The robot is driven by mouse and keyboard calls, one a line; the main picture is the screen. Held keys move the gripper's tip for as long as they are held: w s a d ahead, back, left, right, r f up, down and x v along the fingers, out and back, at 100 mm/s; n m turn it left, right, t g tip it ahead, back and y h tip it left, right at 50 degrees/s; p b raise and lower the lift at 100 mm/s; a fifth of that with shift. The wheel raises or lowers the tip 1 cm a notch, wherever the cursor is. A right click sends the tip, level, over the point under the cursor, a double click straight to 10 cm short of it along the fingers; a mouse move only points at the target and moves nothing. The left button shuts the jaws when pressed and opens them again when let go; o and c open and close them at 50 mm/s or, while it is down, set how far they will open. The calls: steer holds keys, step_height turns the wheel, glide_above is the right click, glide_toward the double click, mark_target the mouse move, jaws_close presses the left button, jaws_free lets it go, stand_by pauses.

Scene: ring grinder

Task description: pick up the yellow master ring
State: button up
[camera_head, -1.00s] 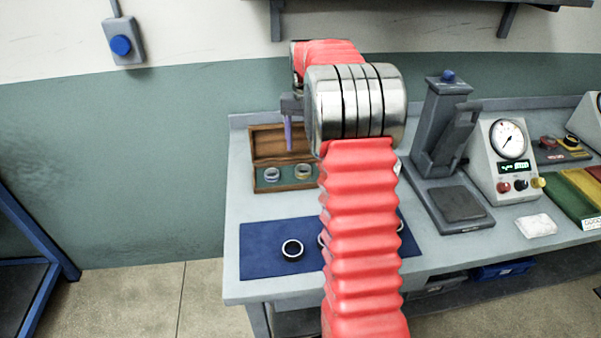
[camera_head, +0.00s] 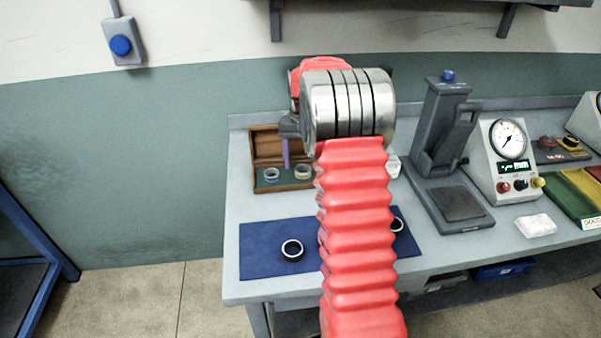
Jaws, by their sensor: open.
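The yellow master ring (camera_head: 302,172) sits in the right part of the open wooden box (camera_head: 272,187) on the bench. A grey-blue ring (camera_head: 271,174) sits to its left in the same box. My gripper (camera_head: 286,158) points down in front of the box lid, above the gap between the two rings. Only a purplish finger shows; the rest is hidden behind my arm's metal joint. The gripper is open and nothing shows in it. I cannot tell its exact height above the rings.
A grey gauge stand (camera_head: 436,135) and a dial unit (camera_head: 507,155) stand to the right.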

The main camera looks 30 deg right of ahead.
steer(key=shift+f, duration=0.8)
steer(key=shift+c, duration=0.3)
steer(key=c, duration=1.1)
steer(key=shift+r, duration=0.1)
steer(key=shift+c, duration=0.2)
step_height(320, 180, up, 10)
